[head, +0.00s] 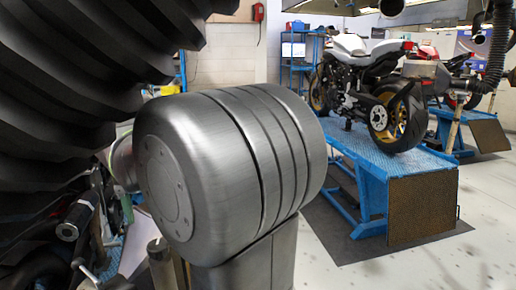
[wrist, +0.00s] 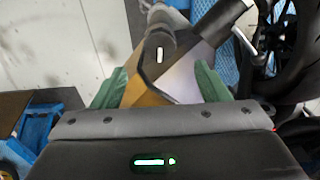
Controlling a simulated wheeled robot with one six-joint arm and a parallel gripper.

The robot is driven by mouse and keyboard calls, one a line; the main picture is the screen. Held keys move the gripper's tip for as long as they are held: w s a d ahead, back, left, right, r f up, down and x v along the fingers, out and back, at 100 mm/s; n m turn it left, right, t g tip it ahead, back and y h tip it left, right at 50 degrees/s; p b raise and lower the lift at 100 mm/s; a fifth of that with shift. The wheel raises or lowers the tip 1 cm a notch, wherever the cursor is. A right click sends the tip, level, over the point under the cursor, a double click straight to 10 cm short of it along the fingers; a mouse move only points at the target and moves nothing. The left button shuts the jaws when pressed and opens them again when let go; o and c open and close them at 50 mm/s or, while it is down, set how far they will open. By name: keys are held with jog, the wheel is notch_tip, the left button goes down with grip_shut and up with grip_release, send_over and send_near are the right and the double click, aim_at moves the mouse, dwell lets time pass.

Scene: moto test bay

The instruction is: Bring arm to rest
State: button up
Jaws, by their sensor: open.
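My gripper (wrist: 160,85) shows in the wrist view, with its two green fingers apart. A grey rounded part with a small white mark (wrist: 160,50) and tan and pale grey surfaces show beyond and between the fingers; I cannot tell if anything touches them. In the head view a large brushed-metal joint of my arm (head: 225,165) fills the middle, and my gripper is not seen there.
A white and black motorcycle (head: 365,85) stands on a blue lift (head: 400,165) at right, with another lift behind. A black tyre (wrist: 300,65) is close at right in the wrist view. Black ribbed bellows (head: 60,90) block the head view's upper left. Floor (head: 460,255) at lower right is clear.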

jog(key=shift+r, duration=2.5)
